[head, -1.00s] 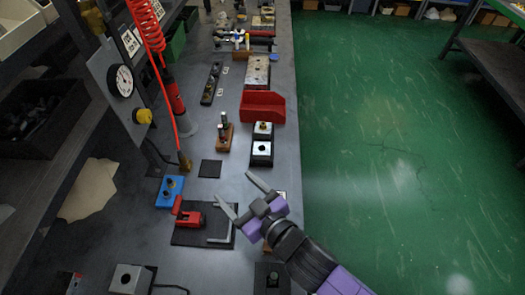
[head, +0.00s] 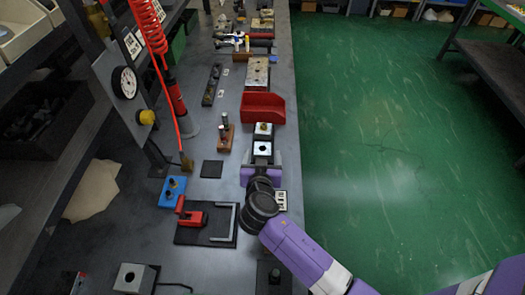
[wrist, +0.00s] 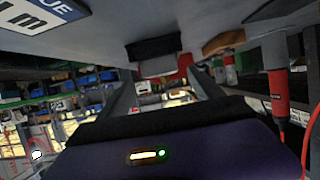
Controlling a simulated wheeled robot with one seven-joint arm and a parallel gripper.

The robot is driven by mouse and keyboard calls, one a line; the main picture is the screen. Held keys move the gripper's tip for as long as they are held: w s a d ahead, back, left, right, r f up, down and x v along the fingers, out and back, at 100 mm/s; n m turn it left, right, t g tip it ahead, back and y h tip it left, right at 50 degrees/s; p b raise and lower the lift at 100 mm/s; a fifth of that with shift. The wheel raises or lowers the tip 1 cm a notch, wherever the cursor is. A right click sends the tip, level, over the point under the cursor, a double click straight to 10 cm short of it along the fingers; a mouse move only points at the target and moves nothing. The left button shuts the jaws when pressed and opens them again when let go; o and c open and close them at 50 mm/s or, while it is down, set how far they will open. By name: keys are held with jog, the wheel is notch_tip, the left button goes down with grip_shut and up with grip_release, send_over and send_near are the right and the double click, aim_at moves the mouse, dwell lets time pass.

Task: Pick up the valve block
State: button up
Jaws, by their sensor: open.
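A pale metal block with a dark round hole in its top, which I take for the valve block (head: 262,149), sits on a black base on the bench. My gripper (head: 262,163) is open at its near side, low over the bench, with one finger towards each side of the block. In the upside-down wrist view, the block (wrist: 158,66) shows beyond and between my open fingers (wrist: 161,84). I cannot tell whether the fingers touch it. My wrist hides the bench just in front of it.
A similar block with a brass-coloured top (head: 264,130) stands right behind, then a red bin (head: 263,107). A brown block with pegs (head: 225,137) is to the left. A red clamp (head: 191,215) lies nearer. The bench's right edge is close.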

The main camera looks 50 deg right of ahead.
aim_at(262, 147)
jog(key=shift+p+x, duration=0.3)
jog(key=shift+x, duration=1.4)
jog(key=shift+w+a, duration=0.1)
jog(key=shift+w, duration=0.05)
grip_shut()
